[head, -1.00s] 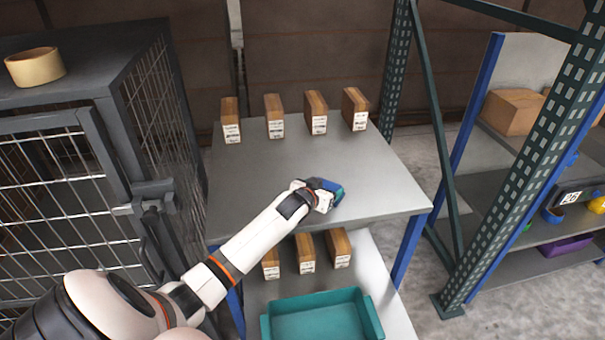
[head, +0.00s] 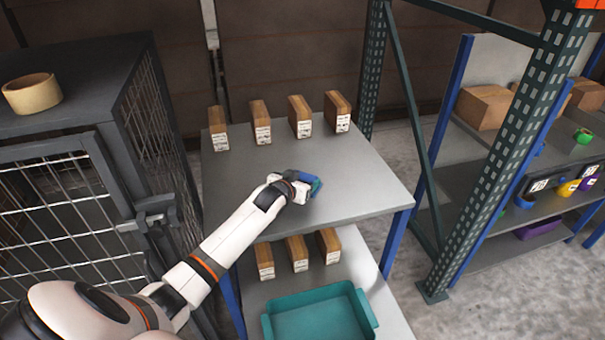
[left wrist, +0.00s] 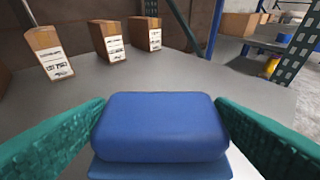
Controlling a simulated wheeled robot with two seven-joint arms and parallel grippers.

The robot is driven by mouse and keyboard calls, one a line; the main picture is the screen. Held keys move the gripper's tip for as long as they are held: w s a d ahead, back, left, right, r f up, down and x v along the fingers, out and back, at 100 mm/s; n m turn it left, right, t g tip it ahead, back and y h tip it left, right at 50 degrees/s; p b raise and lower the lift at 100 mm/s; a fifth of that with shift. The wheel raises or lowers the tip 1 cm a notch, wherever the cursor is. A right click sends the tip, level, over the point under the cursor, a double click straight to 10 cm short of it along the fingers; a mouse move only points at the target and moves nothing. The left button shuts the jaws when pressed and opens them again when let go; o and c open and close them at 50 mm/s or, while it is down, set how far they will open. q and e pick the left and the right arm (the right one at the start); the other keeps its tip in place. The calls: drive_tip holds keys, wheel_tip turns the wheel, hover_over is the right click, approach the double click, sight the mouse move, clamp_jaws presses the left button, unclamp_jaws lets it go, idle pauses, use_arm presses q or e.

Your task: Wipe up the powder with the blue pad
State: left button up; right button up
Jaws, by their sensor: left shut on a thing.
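The blue pad (left wrist: 160,125) is between the two green fingers of my left gripper (left wrist: 162,140) in the left wrist view. In the head view the blue pad (head: 309,182) shows at the end of my left arm, at the top shelf (head: 350,185) of the grey bench. My left gripper (head: 300,190) is shut on it. I cannot tell whether the pad touches the surface. No powder can be made out in either view. My right gripper is not in view.
Several labelled brown boxes (head: 260,122) stand along the back of the top shelf. More boxes (head: 297,253) and a teal tray (head: 372,307) are on the lower shelf. A mesh cage (head: 50,205) stands left, a green rack post (head: 500,165) right. The top shelf's right part is clear.

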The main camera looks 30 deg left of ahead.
use_arm(q)
drive_tip(key=shift+r+p, duration=0.85)
drive_tip(key=shift+r, duration=0.5)
